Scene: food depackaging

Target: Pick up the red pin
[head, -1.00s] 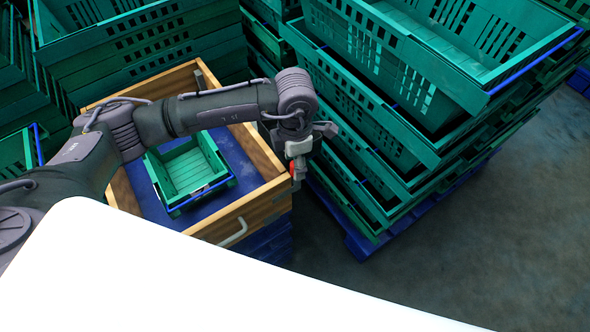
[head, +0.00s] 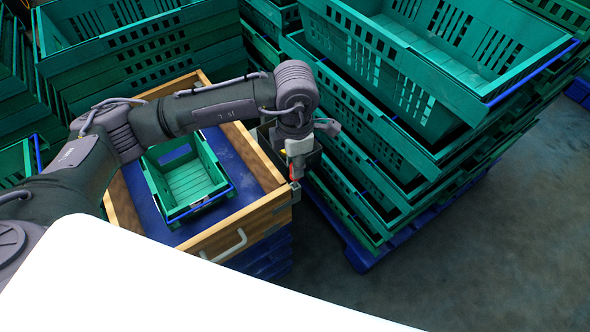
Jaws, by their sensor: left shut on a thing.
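My left gripper (head: 298,157) hangs fingers down at the front right corner of a wooden box (head: 240,226). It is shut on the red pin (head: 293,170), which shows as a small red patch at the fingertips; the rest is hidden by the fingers. The pin is just above a grey metal bracket (head: 296,191) on the box corner. I cannot tell whether the pin touches the bracket. My right gripper is not in view.
A small green crate (head: 189,181) stands inside the wooden box on a blue base. Tall stacks of green crates (head: 400,75) stand close on the right, on a blue pallet, and behind (head: 140,55). Grey floor (head: 470,250) is clear at the lower right.

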